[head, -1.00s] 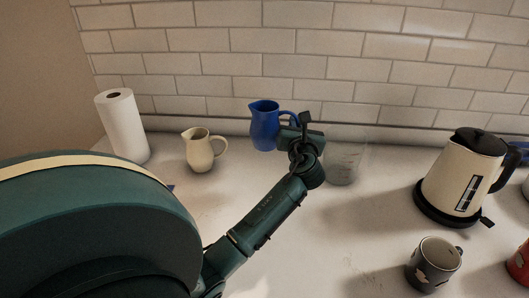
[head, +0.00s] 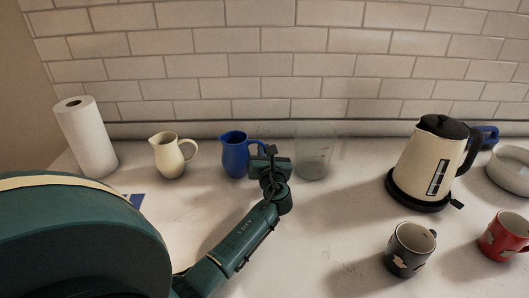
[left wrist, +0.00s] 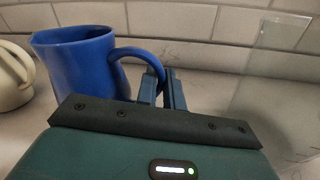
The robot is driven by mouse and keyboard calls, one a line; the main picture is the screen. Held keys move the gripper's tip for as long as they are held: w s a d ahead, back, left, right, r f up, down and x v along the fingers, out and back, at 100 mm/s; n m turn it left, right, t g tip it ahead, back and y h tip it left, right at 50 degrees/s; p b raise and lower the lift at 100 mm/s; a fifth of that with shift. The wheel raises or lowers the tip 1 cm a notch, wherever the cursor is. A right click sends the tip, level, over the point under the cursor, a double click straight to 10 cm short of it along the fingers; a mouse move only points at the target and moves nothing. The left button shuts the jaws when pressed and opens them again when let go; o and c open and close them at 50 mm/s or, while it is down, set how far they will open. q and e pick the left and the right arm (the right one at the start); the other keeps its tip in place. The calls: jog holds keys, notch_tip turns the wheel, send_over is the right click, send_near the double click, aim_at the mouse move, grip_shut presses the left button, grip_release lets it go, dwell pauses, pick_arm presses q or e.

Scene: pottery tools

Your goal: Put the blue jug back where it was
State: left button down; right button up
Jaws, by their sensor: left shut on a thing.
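The blue jug (head: 233,157) is upright at the back of the counter, between a cream jug and a clear glass vessel. Its base looks on or very close to the counter; I cannot tell if it touches. My left gripper (head: 260,158) is at the jug's right side, shut on its handle. In the left wrist view the blue jug (left wrist: 85,65) stands left of the gripper fingers (left wrist: 162,88), which close around the handle; the jug's base is hidden behind the gripper body. My right gripper is not in view.
The cream jug (head: 168,157) stands left of the blue jug, with a paper roll (head: 87,140) further left. The clear glass vessel (head: 314,157) is close on the gripper's right. A kettle (head: 428,160), black mug (head: 410,250) and red mug (head: 505,236) stand right. The middle counter is clear.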

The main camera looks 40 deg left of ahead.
pick_arm(q)
jog(key=c, duration=2)
grip_release()
jog(key=shift+f, duration=0.1)
jog(key=o, duration=0.5)
jog(key=shift+s+d+r, duration=0.1)
jog(key=shift+r, duration=0.15)
jog(key=p+v, duration=0.2)
jog(key=v, duration=0.9)
jog(key=shift+s+d, duration=0.25)
jog(key=shift+d, duration=0.05)
jog(key=shift+f, duration=0.1)
